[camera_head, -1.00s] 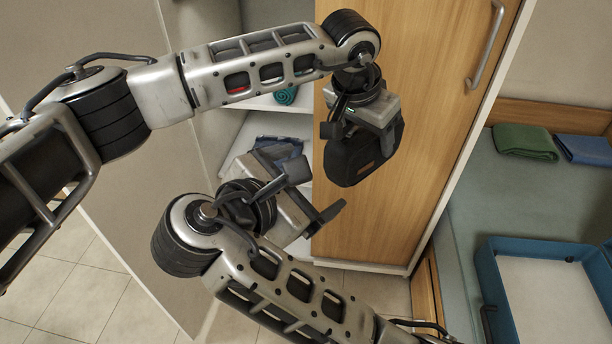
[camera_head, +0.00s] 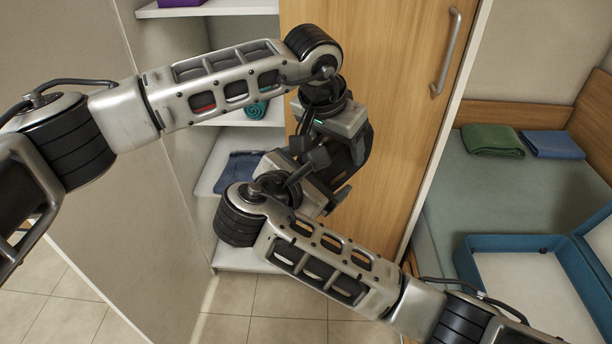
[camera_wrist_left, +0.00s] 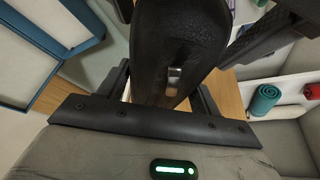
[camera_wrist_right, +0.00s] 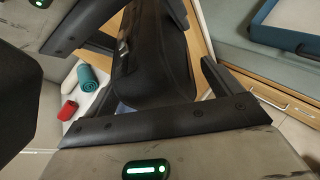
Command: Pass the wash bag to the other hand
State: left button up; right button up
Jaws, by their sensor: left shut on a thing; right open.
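The black wash bag (camera_head: 360,148) hangs in front of the wooden wardrobe door, partly hidden behind my grippers in the head view. My left gripper (camera_head: 335,140) is shut on it from above; the bag (camera_wrist_left: 180,45) fills the space between the fingers in the left wrist view. My right gripper (camera_head: 325,178) is close below and to the left of the left one, and open. In the right wrist view the bag (camera_wrist_right: 155,65) reaches between the right fingers, with a gap towards the right finger. Whether either right finger touches it I cannot tell.
The wooden door (camera_head: 395,60) is close behind the bag. Open shelves at left hold a teal roll (camera_head: 255,110) and a dark blue folded cloth (camera_head: 238,170). At right a bed carries green (camera_head: 492,140) and blue (camera_head: 552,145) folded cloths and an open blue case (camera_head: 510,240).

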jog(key=shift+w+d+f, duration=0.1)
jog(key=shift+w, duration=0.1)
jog(key=c, duration=1.3)
pick_arm(q)
jog(key=o, duration=1.2)
pick_arm(e)
jog(key=shift+c, duration=0.9)
pick_arm(q)
jog(key=shift+o, duration=0.6)
pick_arm(e)
jog(key=shift+c, duration=1.4)
pick_arm(q)
jog(key=shift+r, duration=0.1)
